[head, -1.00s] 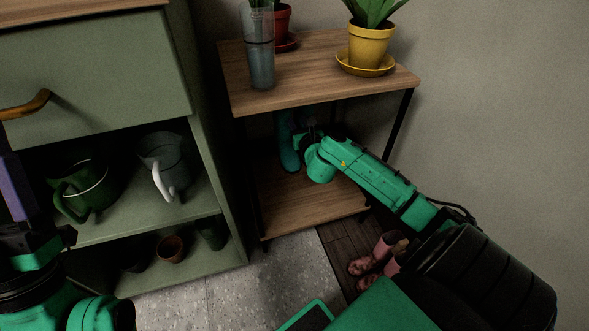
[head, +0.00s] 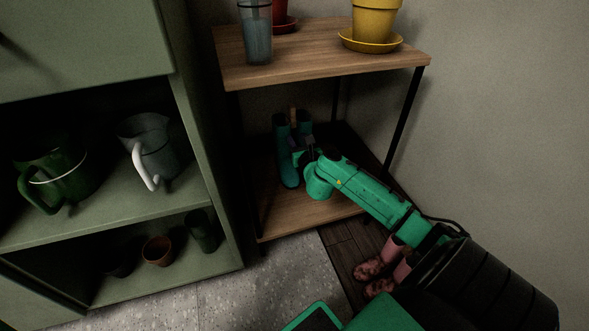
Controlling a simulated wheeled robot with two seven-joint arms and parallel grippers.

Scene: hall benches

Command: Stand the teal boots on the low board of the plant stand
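The teal boots (head: 287,160) are upright at the low board (head: 290,217) of the plant stand, towards its left side. The nearer boot shows almost whole, with its sole at the board. The other is mostly hidden behind it and my gripper. My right arm reaches in from the lower right under the stand's top. My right gripper (head: 304,148) is right beside the boots, at shaft height. Its fingers are small and dark there, and I cannot tell whether they touch or grip a boot. My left gripper is out of view.
The stand's wooden top (head: 300,66) holds a glass vase (head: 256,40) and a yellow pot (head: 373,25). A green cabinet (head: 205,150) with jugs is close on the left. Pink boots (head: 392,254) stand on a dark floor mat (head: 345,248) below my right arm.

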